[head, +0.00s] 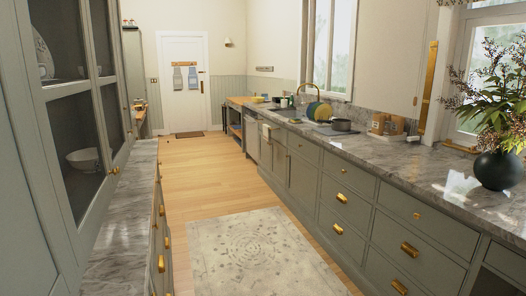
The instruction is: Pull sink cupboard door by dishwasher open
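The grey-green sink cupboard doors (279,162) are in the right-hand counter run, beyond the middle of the head view. They look shut, though they are small and seen at a steep angle. A pale appliance front that looks like the dishwasher (251,138) is just beyond them. The sink area with a brass tap (308,90) is above, on the marble counter. Neither of my grippers is in view.
The wooden floor (205,185) between the counters is clear, with a patterned rug (258,250) nearby. Drawers (345,207) with brass pulls line the right. A glass-fronted cabinet (85,130) stands close on the left. A dark vase (497,170) stands on the right counter.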

